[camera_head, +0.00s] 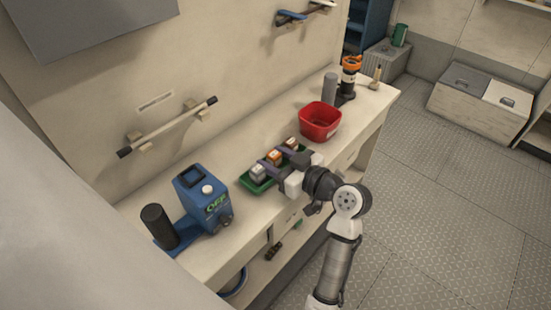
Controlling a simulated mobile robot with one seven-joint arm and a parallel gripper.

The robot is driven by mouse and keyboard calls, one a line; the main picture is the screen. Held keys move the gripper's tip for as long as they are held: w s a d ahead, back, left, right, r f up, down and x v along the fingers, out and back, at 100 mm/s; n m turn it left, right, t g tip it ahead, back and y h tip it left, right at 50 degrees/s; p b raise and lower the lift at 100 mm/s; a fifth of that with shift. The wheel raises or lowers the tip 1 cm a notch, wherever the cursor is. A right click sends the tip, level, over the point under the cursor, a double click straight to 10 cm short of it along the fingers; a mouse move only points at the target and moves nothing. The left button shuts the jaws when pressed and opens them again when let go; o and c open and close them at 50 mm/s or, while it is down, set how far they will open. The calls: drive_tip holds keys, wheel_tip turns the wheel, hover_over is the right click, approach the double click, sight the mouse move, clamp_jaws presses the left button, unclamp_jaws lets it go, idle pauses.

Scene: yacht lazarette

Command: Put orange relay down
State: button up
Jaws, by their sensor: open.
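The orange relay (274,159) is a small block with an orange face, in the green tray (252,184) on the workbench. My gripper (272,160) reaches over the tray from the right. Its dark fingers are open, one on each side of the orange relay. Whether they touch it is too small to tell. A grey-white relay (257,173) sits in the tray to the lower left. Another relay (291,144) with a brownish top sits to the upper right. My gripper hides part of the tray's right side.
A red bin (320,121) stands just beyond the tray. A blue device (202,197) and a black cylinder (159,226) stand at the near left. A grey cylinder (329,89) and an orange-topped black item (350,75) stand at the far end. The bench (250,220) in front of the tray is clear.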

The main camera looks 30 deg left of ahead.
drive_tip(key=b+v, duration=0.3)
drive_tip(key=v, duration=0.9)
drive_tip(key=shift+r, duration=0.1)
